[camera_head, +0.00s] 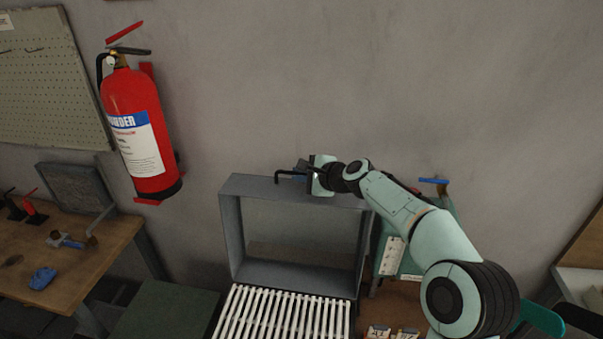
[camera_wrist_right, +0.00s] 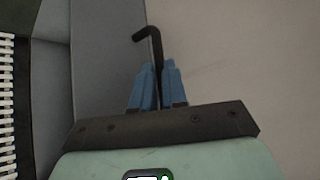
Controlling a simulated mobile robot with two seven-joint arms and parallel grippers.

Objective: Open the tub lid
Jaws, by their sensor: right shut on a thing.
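The tub lid (camera_head: 233,235) is a grey, hollow, box-like cover standing upright with its inside facing me. White slats (camera_head: 285,315) show below it in the tub. A black bent handle (camera_head: 284,174) is at the lid's top edge; it also shows in the right wrist view (camera_wrist_right: 154,40). My right gripper (camera_head: 304,170) is at that edge. In the right wrist view its blue fingers (camera_wrist_right: 159,85) are closed on the handle's black bar, with the bent end sticking out beyond them. My left gripper is not in view.
A red fire extinguisher (camera_head: 135,125) hangs on the wall at left, above a wooden bench (camera_head: 95,265). A dark green surface (camera_head: 165,312) is left of the tub. A teal unit with a blue-topped lever (camera_head: 434,181) stands behind my right arm. The wall is close behind the lid.

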